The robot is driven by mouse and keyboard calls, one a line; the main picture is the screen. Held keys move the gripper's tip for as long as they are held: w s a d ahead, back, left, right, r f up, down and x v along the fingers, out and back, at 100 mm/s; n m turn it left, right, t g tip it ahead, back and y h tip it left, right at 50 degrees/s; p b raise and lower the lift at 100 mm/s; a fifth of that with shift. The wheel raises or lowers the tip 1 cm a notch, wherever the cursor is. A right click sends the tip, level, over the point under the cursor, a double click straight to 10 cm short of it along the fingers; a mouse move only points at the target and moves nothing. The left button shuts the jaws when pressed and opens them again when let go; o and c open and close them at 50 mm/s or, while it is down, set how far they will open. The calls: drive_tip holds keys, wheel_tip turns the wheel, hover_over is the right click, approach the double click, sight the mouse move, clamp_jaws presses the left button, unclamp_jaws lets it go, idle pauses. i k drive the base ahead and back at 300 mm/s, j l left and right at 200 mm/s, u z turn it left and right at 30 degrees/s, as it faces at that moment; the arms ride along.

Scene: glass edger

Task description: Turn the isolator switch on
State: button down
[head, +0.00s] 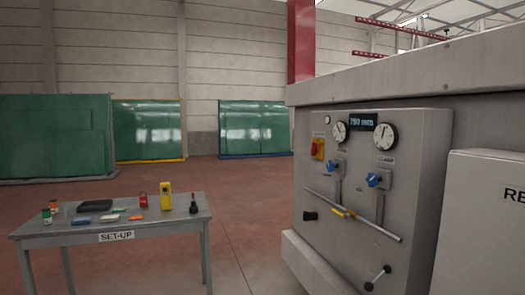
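A red switch on a yellow plate (317,149), which looks like the isolator switch, sits at the upper left of the grey machine's control panel (350,240) in the head view. A small label above it is too small to read. Its handle looks roughly upright, but I cannot tell which position it is set to. Nothing covers it. My gripper and arm are not in this view.
Two gauges, a small display (367,122), two blue-handled valves (374,179) and a slanting rail (385,230) share the panel. A SET-UP table (115,220) with several small items stands at left. Green glass sheets (255,128) stand behind. Floor between table and machine is clear.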

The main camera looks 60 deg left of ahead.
sight(315, 149)
drive_tip(key=u, duration=1.65)
drive_tip(key=i+j+u, duration=0.5)
drive_tip(key=i, duration=0.45)
drive_tip(key=i+u, duration=0.4)
drive_tip(key=i, duration=0.45)
drive_tip(key=i+z, duration=0.2)
drive_tip(key=i, duration=0.2)
drive_tip(key=i+j+z, duration=0.2)
drive_tip(key=i, duration=0.2)
drive_tip(key=i+j+z, duration=0.2)
drive_tip(key=i, duration=0.2)
drive_tip(key=l, duration=0.1)
